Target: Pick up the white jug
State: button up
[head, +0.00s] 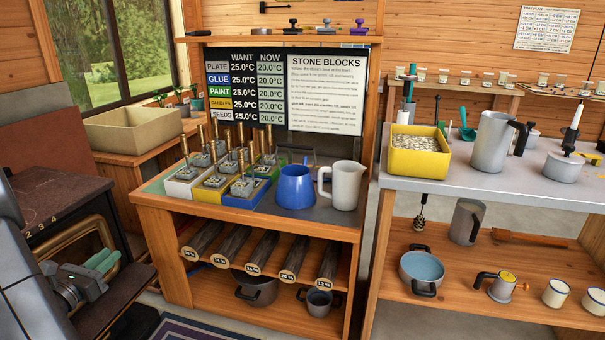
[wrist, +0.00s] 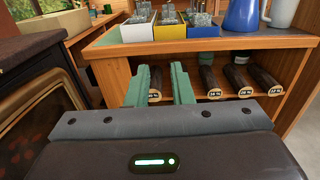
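The white jug (head: 346,186) stands upright at the right front of the wooden bench top, its handle toward the left. It stands right beside a blue jug (head: 296,187). In the wrist view, part of the white jug (wrist: 283,12) shows at the top right edge, cut off by the frame. My gripper (head: 103,260) is at the lower left in the head view, low in front of the dark stove and well left of the jug. In the wrist view its two green fingers (wrist: 160,84) stand apart with nothing between them.
Stone blocks in coloured trays (head: 215,181) fill the bench top left of the jugs. Numbered logs (head: 247,248) lie on the shelf below. A dark stove (head: 70,215) is at the left. A grey table (head: 440,176) at the right holds a yellow bin (head: 418,163) and a grey jug (head: 493,143).

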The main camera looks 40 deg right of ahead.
aim_at(347, 175)
jog(key=k+l, duration=0.1)
jog(key=l, duration=0.6)
jog(key=k+l, duration=0.1)
jog(key=l, duration=0.6)
jog(key=k+l, duration=0.1)
jog(key=l, duration=0.65)
jog(key=k+l, duration=0.1)
jog(key=l, duration=0.6)
jog(key=i+l+z, duration=0.1)
jog(key=i, duration=0.1)
